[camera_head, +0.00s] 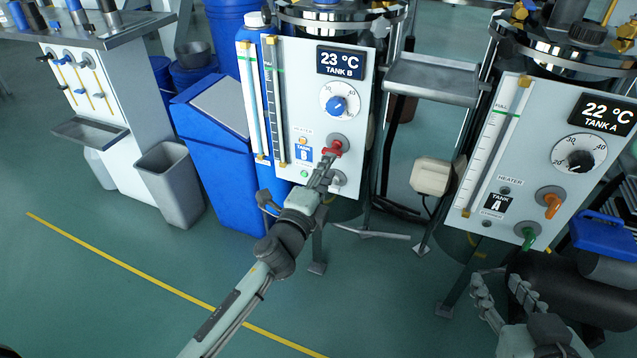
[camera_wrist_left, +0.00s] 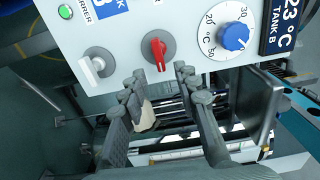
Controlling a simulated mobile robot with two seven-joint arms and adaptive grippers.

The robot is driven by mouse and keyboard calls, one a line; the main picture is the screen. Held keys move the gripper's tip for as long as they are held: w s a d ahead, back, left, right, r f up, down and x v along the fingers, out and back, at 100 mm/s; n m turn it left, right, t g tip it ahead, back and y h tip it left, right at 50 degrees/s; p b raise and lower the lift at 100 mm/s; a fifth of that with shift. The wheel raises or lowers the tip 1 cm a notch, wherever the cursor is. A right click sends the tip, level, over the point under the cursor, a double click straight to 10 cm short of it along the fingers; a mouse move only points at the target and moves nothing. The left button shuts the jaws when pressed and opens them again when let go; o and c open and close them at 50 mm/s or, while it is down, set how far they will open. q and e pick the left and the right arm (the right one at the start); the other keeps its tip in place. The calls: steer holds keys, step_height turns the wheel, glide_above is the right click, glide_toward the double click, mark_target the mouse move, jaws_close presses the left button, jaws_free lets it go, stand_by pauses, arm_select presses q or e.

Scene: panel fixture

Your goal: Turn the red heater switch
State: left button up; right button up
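The red heater switch (camera_head: 333,147) is a knob on a grey round base on the white Tank B panel (camera_head: 294,85). In the left wrist view, the red knob (camera_wrist_left: 157,53) shows just beyond my fingertips, with its handle pointing roughly along the gap between them. My left gripper (camera_head: 325,163) is in front of the panel just below the switch. Its two fingers (camera_wrist_left: 155,84) are apart with nothing between them, and they do not appear to hold the knob. My right gripper (camera_head: 499,285) is open and empty at the lower right, below the Tank A panel.
A blue dial (camera_head: 337,104) and a grey knob (camera_head: 338,179) sit above and below the red switch. The Tank A panel (camera_head: 500,140) has an orange knob (camera_head: 551,204) and a green knob (camera_head: 528,237). A grey bin (camera_head: 172,180) and blue containers stand at left.

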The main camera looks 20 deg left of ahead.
arm_select(q)
steer(key=shift+s+a, duration=0.1)
steer(key=shift+s, duration=2.7)
